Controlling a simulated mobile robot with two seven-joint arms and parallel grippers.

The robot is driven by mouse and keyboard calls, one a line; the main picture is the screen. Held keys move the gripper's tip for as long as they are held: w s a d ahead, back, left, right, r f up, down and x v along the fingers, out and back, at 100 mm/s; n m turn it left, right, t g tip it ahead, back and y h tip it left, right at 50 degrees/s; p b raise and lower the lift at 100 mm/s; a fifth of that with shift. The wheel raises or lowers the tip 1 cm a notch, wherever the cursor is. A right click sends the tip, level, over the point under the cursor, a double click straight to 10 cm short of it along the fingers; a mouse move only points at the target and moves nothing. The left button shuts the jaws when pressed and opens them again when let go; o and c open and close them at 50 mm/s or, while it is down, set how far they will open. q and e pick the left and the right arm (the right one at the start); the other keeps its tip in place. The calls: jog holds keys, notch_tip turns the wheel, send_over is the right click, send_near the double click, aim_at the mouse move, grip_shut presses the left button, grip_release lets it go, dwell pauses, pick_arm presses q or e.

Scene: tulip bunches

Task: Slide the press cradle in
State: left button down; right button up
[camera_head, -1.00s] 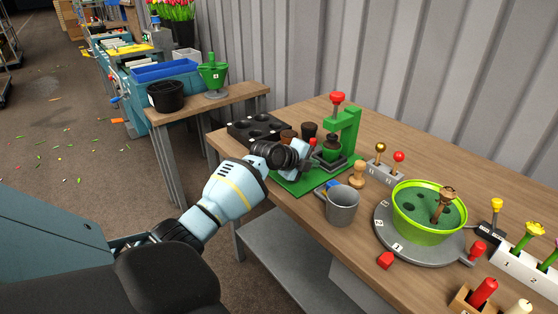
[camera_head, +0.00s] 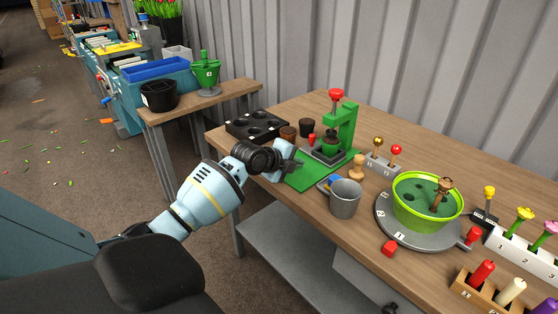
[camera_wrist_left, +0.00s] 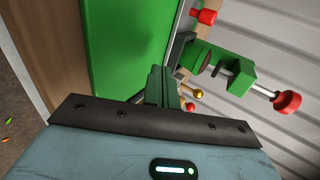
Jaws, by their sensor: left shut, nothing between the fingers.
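The green press (camera_head: 348,122) with its red knob (camera_head: 336,95) stands at the back of a green board (camera_head: 308,177). The dark press cradle (camera_head: 327,157) sits low at the press, with a dark round pot (camera_head: 330,144) above it, beneath the press head. A small red knob (camera_head: 312,139) stands at its left; a red knob also shows in the left wrist view (camera_wrist_left: 207,17). My left gripper (camera_head: 297,168) is shut and empty over the board, left of the cradle and apart from it. Its fingers (camera_wrist_left: 161,86) show together in the wrist view. My right gripper is out of view.
A grey mug (camera_head: 345,199) and wooden stamp (camera_head: 358,167) stand right of the board. A black holed tray (camera_head: 257,126) and brown pots (camera_head: 288,133) lie behind my gripper. A lime bowl (camera_head: 425,202) sits on a grey turntable farther right. The board's front is clear.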

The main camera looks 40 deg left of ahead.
pick_arm(q)
jog(key=v, duration=0.5)
jog(key=shift+s+r, duration=0.3)
jog(key=shift+s, duration=0.35)
jog(key=shift+f, duration=0.1)
